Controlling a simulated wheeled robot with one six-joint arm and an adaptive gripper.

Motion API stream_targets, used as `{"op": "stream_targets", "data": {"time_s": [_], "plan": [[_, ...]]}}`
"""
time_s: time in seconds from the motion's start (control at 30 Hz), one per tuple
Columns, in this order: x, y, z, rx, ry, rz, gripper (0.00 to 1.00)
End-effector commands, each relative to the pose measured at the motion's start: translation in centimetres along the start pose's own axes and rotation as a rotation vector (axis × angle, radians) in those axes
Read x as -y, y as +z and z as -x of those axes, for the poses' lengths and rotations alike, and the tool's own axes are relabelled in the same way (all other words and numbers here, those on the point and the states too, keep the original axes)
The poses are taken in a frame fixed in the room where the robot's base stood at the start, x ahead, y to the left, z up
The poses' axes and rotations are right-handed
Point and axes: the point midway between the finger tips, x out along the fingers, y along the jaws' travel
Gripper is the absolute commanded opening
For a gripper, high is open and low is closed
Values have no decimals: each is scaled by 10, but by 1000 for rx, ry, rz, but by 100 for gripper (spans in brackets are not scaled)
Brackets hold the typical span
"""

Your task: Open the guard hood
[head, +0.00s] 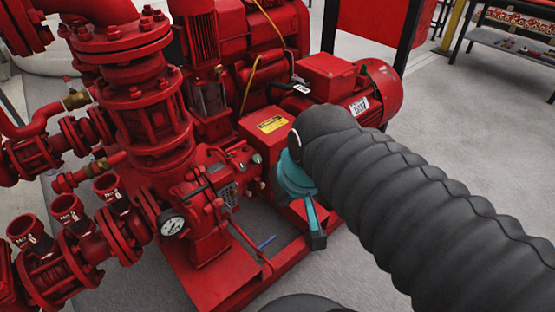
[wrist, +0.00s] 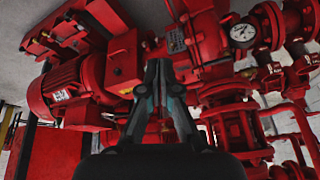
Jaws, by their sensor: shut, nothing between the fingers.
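A red guard hood (head: 262,138) with a yellow warning label sits between the red pump (head: 205,200) and the red motor (head: 345,92). It looks closed, though my arm hides part of its right side. My gripper (wrist: 163,70) is shut and empty in the wrist view, pointing toward the machine's shaft area. That view shows the machine upside down, and the hood there (wrist: 122,58) lies left of the fingers. I cannot tell whether the fingers touch the hood.
Red pipes and valves (head: 130,90) crowd the left, with a round gauge (head: 172,225) on the pump front. The red base frame (head: 240,285) runs below. A workbench (head: 510,40) stands at back right. The grey floor at right is clear.

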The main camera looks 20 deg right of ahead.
Motion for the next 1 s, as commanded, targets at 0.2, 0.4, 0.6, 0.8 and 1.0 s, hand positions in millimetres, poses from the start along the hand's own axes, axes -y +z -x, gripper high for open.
{"op": "stream_targets", "data": {"time_s": [0.2,0.4,0.6,0.8,1.0], "plan": [[12,-14,-36,207,-128,-188,0],[24,-37,-70,380,-281,-381,0],[26,-66,-106,520,-454,-586,0],[16,-102,-146,618,-643,-799,0],[-11,-138,-192,668,-848,-1018,0]]}}
